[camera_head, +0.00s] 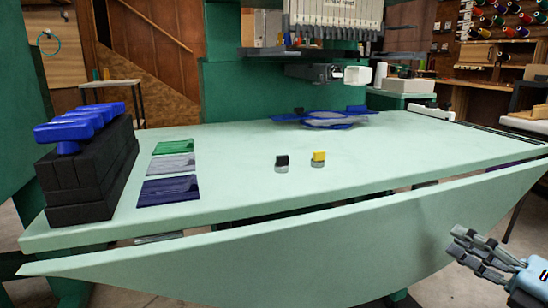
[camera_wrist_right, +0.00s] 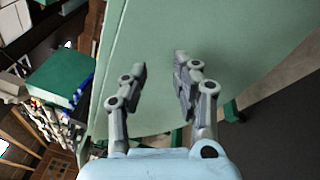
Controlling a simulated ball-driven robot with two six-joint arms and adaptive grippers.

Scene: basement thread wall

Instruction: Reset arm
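My right gripper (camera_head: 466,246) is at the lower right of the head view, in front of the pale green table's (camera_head: 420,150) front edge. In the right wrist view the gripper (camera_wrist_right: 160,65) has its two fingers apart with nothing between them. The pale green table surface (camera_wrist_right: 220,25) shows beyond the fingers. My left gripper and left arm do not show in either view.
Black blocks with blue tops (camera_head: 85,170) stand on the table's left end. Green, grey and dark blue patches (camera_head: 168,190) lie beside them. Two small bobbin-like pieces, black (camera_head: 282,162) and yellow (camera_head: 318,158), stand mid-table. A blue-edged hoop (camera_head: 325,119) lies behind.

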